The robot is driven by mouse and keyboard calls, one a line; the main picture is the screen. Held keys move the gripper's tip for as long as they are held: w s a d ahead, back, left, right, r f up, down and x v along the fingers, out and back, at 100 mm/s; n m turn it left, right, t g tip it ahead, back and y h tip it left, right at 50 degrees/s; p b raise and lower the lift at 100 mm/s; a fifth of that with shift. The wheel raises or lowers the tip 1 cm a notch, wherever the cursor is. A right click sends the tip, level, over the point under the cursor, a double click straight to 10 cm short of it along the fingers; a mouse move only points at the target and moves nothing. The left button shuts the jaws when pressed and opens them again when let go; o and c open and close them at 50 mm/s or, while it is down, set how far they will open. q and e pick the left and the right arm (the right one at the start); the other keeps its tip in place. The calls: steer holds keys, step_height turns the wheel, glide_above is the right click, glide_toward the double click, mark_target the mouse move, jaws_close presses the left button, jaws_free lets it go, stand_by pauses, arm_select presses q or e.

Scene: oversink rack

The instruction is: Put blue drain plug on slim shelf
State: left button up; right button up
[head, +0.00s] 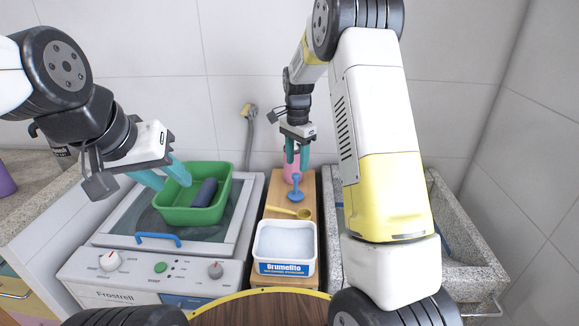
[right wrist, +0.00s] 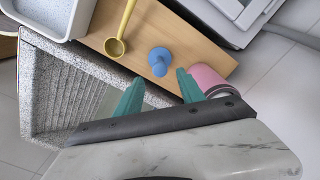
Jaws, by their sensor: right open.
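The blue drain plug (head: 296,188) stands on the narrow wooden top (head: 273,199) between the washing machine and the sink. It also shows in the right wrist view (right wrist: 158,61), on the same wooden surface (right wrist: 178,35). This wooden top is the only slim, shelf-like surface I see. My right gripper (head: 297,156) is open and empty, pointing down above the far end of the wooden top, behind the plug. In the right wrist view its teal fingers (right wrist: 158,92) are apart, with the plug beyond them. My left gripper (head: 164,175) is open over the green tub's left side.
The green tub (head: 223,201), holding a dark blue object (head: 204,192), stands on the washing machine (head: 110,235). A yellow spoon (head: 288,212) and white Drumelito box (head: 285,266) are in front of the plug. A pink container (head: 292,173) is behind. The stone sink (head: 463,262) is right.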

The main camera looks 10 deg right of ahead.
steer(key=shift+r, duration=0.95)
steer(key=s+d+r+n+t+y, duration=0.1)
steer(key=s+r+n+t+y, duration=0.3)
steer(key=s+r, duration=0.95)
steer(key=s+r+n+t+h, duration=0.1)
steer(key=s+n, duration=0.7)
steer(key=s, duration=1)
steer(key=shift+r+t+h, duration=0.4)
steer(key=shift+r+t, duration=0.05)
steer(key=shift+t, duration=0.15)
